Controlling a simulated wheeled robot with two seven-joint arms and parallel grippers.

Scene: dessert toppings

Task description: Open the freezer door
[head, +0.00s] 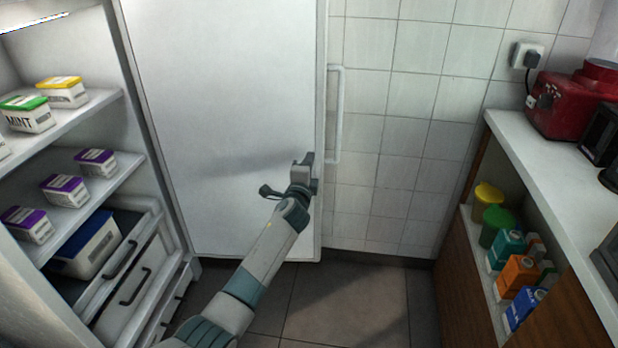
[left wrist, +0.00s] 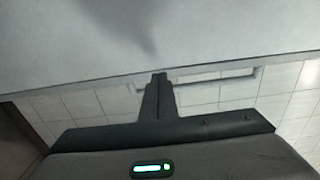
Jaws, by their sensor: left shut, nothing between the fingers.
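The freezer door (head: 225,100) stands wide open, with its plain white inner face toward me. Its vertical bar handle (head: 338,115) is on the far side of the door's free edge, at the right. The open freezer (head: 150,150) is at the left, with its shelves showing. My left gripper (head: 305,165) is shut and empty, in front of the inner face near the free edge; I cannot tell whether it touches the door. In the left wrist view, the shut fingers (left wrist: 160,80) point at the door's edge, with the handle (left wrist: 215,76) beyond. My right gripper is out of view.
Several cartons, including a mint one (head: 28,114), stand on the freezer shelves, above drawers (head: 140,290). At the right is a counter (head: 545,180) with a red appliance (head: 568,105) and a lower shelf of containers. Floor (head: 345,305) between them is clear.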

